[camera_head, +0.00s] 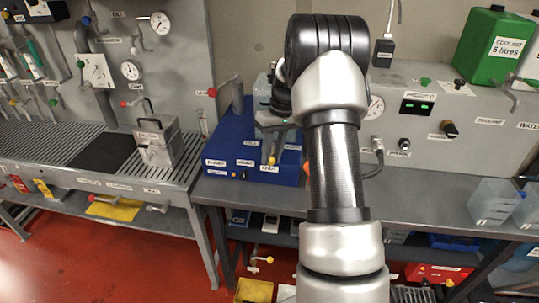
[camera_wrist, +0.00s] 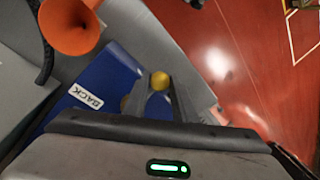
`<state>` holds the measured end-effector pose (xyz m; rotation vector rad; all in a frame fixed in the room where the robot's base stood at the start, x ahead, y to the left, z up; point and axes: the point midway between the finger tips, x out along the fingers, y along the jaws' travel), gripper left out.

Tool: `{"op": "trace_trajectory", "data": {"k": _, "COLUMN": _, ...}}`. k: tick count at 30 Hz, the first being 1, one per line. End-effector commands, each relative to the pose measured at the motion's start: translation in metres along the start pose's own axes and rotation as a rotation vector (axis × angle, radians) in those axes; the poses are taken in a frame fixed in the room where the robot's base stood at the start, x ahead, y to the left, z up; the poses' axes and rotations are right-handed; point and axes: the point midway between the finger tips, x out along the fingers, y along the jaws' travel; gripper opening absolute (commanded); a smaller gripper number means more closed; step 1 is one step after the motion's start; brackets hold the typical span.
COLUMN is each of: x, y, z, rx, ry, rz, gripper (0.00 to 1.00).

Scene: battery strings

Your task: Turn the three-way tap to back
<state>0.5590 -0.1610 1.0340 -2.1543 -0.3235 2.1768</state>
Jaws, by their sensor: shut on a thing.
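The three-way tap shows as a yellow-ended lever (camera_head: 271,159) at the front of the blue unit (camera_head: 228,138). In the wrist view a yellow ball knob (camera_wrist: 160,80) sits between my fingertips. My gripper (camera_wrist: 158,96) is shut on the tap lever; it comes down over the unit from above in the head view (camera_head: 273,130). A white BACK label (camera_wrist: 86,96) lies on the blue surface to the left of the fingers. The lever's base and pivot are mostly hidden by my gripper.
The blue unit stands on a grey bench (camera_head: 400,190). A green coolant can (camera_head: 492,45) stands at the right.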

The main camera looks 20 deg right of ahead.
Motion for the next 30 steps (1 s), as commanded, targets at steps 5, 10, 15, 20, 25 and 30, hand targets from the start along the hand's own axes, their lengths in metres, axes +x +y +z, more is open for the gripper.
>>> {"op": "trace_trajectory", "data": {"k": 5, "x": -0.003, "y": 0.01, "z": 0.004, "rx": -0.132, "ry": -0.025, "rz": 0.0, "gripper": 0.0}}
{"op": "trace_trajectory", "data": {"k": 10, "x": -0.006, "y": 0.021, "z": 0.008, "rx": -0.285, "ry": -0.056, "rz": 0.0, "gripper": 0.0}}
{"op": "trace_trajectory", "data": {"k": 15, "x": -0.008, "y": 0.031, "z": 0.01, "rx": -0.432, "ry": -0.084, "rz": 0.0, "gripper": 0.0}}
{"op": "trace_trajectory", "data": {"k": 20, "x": -0.01, "y": 0.04, "z": 0.01, "rx": -0.555, "ry": -0.108, "rz": 0.001, "gripper": 0.0}}
{"op": "trace_trajectory", "data": {"k": 25, "x": -0.011, "y": 0.047, "z": 0.009, "rx": -0.655, "ry": -0.128, "rz": 0.001, "gripper": 0.0}}
{"op": "trace_trajectory", "data": {"k": 30, "x": -0.011, "y": 0.051, "z": 0.008, "rx": -0.72, "ry": -0.14, "rz": 0.001, "gripper": 0.0}}
